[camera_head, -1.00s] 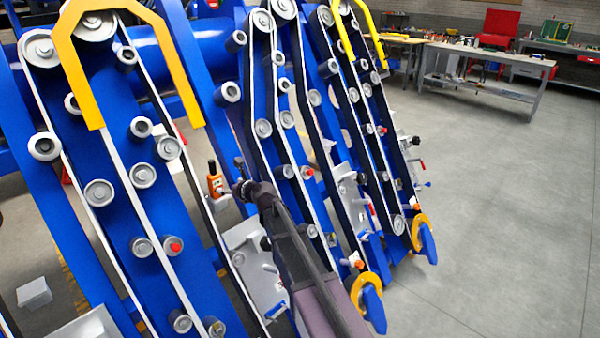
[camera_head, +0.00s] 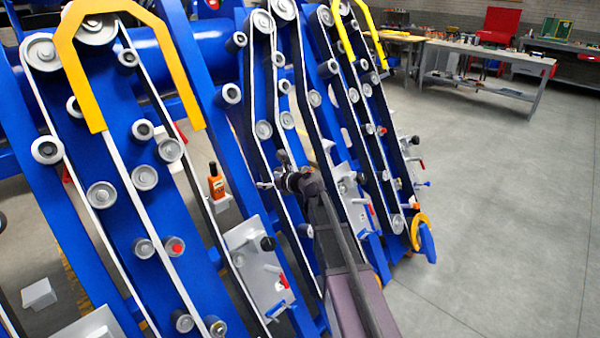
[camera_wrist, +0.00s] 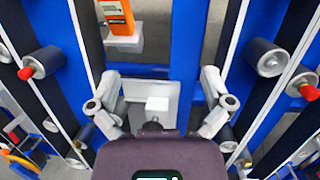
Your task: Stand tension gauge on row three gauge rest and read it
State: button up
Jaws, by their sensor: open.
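The tension gauge, orange with a dark top (camera_head: 216,183), stands upright on a small grey ledge (camera_head: 221,203) beside a belt in the head view. Its orange body also shows at the top of the wrist view (camera_wrist: 118,16), on the pale ledge (camera_wrist: 125,43). I cannot tell which row this ledge belongs to. My gripper (camera_head: 280,172) is to the right of the gauge, apart from it. In the wrist view my gripper (camera_wrist: 160,100) has its fingers spread wide with nothing held between them. The gauge's reading is too small to make out.
Blue frames with white-edged belts and grey rollers (camera_head: 145,177) crowd both sides. A grey plate with knobs (camera_head: 258,265) is below the gauge. A small white block (camera_wrist: 157,104) shows between the fingers. Open floor (camera_head: 500,210) lies to the right.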

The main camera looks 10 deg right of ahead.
jog(key=s+d+r+n+g+y+p, duration=0.1)
jog(key=d, duration=0.9)
jog(key=shift+d+r+p, duration=0.3)
jog(key=shift+r+p, duration=0.05)
jog(key=shift+r, duration=0.05)
jog(key=s+a+f+n+g+h+p, duration=0.1)
jog(key=s+a+f+n+g+h, duration=0.2)
jog(key=s+n, duration=0.45)
jog(key=s+a+f+n+g+h+p, duration=0.1)
jog(key=s+a+f+n+g, duration=0.15)
jog(key=s+f+n, duration=0.4)
jog(key=s+d+n+g+h, duration=0.2)
jog(key=s+n, duration=0.4)
jog(key=s, duration=0.3)
jog(key=s+d+n+g+h, duration=0.2)
jog(key=s+n+h, duration=0.2)
jog(key=s, duration=0.5)
jog(key=n, duration=0.2)
jog(key=shift+f+n+p, duration=0.25)
jog(key=shift+n+p, duration=0.1)
jog(key=shift+n, duration=0.05)
jog(key=shift+d, duration=0.1)
dwell(0.4)
